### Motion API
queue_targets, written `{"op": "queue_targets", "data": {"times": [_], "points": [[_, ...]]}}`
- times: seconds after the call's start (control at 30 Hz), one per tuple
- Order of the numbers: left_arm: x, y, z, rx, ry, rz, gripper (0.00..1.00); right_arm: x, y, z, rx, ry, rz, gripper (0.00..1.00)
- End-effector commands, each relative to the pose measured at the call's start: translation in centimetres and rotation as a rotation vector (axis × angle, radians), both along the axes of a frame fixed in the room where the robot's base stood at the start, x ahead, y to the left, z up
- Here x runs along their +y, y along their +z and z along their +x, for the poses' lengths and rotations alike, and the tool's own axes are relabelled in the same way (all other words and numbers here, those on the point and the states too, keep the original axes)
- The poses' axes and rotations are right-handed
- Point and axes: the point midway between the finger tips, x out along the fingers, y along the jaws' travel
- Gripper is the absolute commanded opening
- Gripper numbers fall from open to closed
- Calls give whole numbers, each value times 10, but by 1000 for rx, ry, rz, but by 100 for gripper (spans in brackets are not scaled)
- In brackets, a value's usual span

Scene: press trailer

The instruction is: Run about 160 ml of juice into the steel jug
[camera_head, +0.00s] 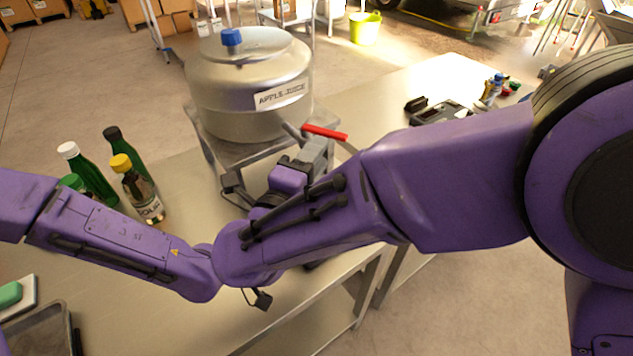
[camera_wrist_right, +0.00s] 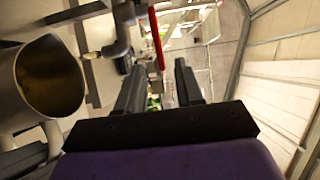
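The steel tank (camera_head: 250,85), labelled APPLE JUICE, stands on a metal stand with a blue cap on top. Its tap has a red lever (camera_head: 325,132), which also shows in the right wrist view (camera_wrist_right: 157,38) beside the grey tap body (camera_wrist_right: 124,30). My right gripper (camera_head: 312,152) is close to the tap; in the wrist view its fingers (camera_wrist_right: 160,85) are apart with nothing between them, and the lever is just past their tips. A steel jug (camera_wrist_right: 22,68) shows at the left there, its mouth dark brownish inside; I cannot tell the level. My left gripper is hidden behind my right arm.
Green bottles (camera_head: 92,178) and a yellow-capped bottle (camera_head: 136,190) stand left of the tank. A tray (camera_head: 38,335) and a green sponge (camera_head: 10,294) lie at the lower left. A dark device (camera_head: 440,112) and small bottles (camera_head: 490,92) are on the right bench.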

Motion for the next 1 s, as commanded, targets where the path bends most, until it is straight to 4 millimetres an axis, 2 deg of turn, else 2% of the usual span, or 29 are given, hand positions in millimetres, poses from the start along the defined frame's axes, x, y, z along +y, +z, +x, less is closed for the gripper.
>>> {"op": "queue_targets", "data": {"times": [0.23, 0.27, 0.3, 0.37, 0.43, 0.6, 0.73, 0.83, 1.0], "points": [[2, 0, -3, -1, 1, 0, 0, 0, 0, 0, 0, 0, 0, 36], [2, 0, -3, 0, 1, 0, 0, 0, 0, 0, 0, 0, 0, 30], [2, 0, -3, 0, 0, 0, 0, 0, 0, 0, 1, -1, 4, 17], [2, 0, -3, 0, 0, 0, 0, 5, 3, -3, 11, 11, 30, 0], [2, 0, -3, -1, 0, 0, 0, 19, 10, -16, 29, 36, 112, 0], [2, 0, -3, -1, 0, 0, 0, 42, 29, -61, -82, -17, 719, 0], [2, 0, -3, -1, 1, 0, 0, 47, 38, -85, -211, -112, 1129, 0], [2, 0, -3, -1, 1, 0, 0, 45, 38, -94, -311, -182, 1338, 0], [2, 0, -3, -1, 1, 0, 0, 40, 36, -95, -417, -237, 1503, 0]]}}
